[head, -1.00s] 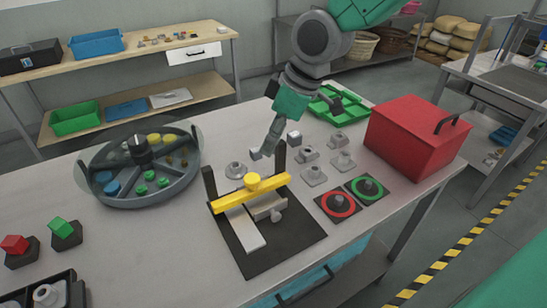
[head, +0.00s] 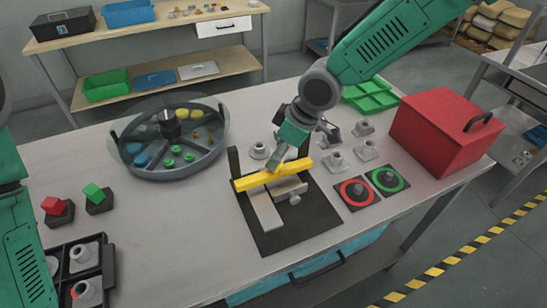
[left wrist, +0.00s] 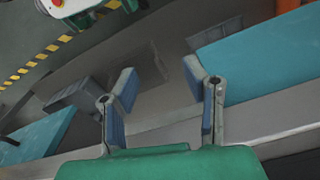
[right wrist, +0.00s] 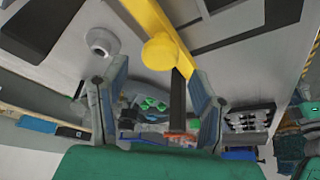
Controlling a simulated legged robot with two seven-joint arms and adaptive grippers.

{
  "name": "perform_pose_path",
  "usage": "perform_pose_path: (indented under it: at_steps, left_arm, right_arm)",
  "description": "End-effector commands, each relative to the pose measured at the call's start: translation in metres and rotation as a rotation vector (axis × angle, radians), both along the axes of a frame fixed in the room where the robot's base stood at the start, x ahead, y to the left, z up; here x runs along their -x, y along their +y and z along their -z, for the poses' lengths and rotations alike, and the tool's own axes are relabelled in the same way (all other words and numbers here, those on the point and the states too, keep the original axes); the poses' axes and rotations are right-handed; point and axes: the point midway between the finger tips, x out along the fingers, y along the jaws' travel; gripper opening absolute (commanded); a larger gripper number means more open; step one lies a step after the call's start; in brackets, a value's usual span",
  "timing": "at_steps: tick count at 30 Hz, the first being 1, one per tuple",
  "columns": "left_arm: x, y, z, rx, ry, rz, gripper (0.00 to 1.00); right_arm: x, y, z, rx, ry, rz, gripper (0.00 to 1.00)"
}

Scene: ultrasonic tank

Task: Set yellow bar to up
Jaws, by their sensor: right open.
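The yellow bar (head: 255,182) lies low and roughly level across a black fixture plate (head: 300,226), in front of dark upright posts (head: 234,161). Its round knob is mostly hidden by my right gripper (head: 278,163) in the head view. In the right wrist view, the bar (right wrist: 150,18) and its yellow knob (right wrist: 160,51) show just beyond the open fingers (right wrist: 162,72), near the gap between them. I cannot tell whether they touch. My left gripper (left wrist: 158,75) is open and empty in the left wrist view, away from the bar.
A round divided tank (head: 170,175) stands left of the fixture. Several grey metal parts (head: 335,161), red (head: 356,193) and green (head: 387,180) ring pads and a red box (head: 445,132) lie to the right. Bare table lies left of the plate.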

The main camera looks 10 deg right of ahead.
Motion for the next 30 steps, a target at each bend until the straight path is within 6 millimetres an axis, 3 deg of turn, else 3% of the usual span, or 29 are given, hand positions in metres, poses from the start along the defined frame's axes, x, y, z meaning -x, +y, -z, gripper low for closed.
perform_pose_path:
  at_steps: [7, 17, 18, 22, 23, 30]
  left_arm:
    - [0.0, 0.0, -0.002, 0.0, 0.0, 0.001, 0.4]
    - [0.0, 0.0, -0.002, 0.0, 0.0, 0.001, 0.4]
    - [0.0, 0.0, -0.002, 0.0, 0.0, 0.001, 0.4]
    - [0.0, 0.0, -0.002, 0.0, 0.0, 0.001, 0.4]
    - [0.0, 0.0, -0.002, 0.0, 0.0, 0.001, 0.4]
    - [0.0, 0.0, -0.007, 0.0, -0.001, 0.001, 0.4]
  right_arm:
    - [-0.006, 0.008, 0.027, -0.001, 0.001, 0.0, 0.54]
    - [-0.007, 0.011, 0.03, 0.001, -0.001, 0.0, 0.54]
    - [-0.007, 0.011, 0.03, 0.001, -0.001, 0.0, 0.5]
    - [-0.007, 0.011, 0.03, 0.0, 0.0, 0.0, 0.04]
    - [-0.007, 0.011, 0.03, 0.0, 0.0, 0.0, 0.0]
    - [-0.009, 0.022, 0.021, -0.002, -0.005, -0.002, 0.0]
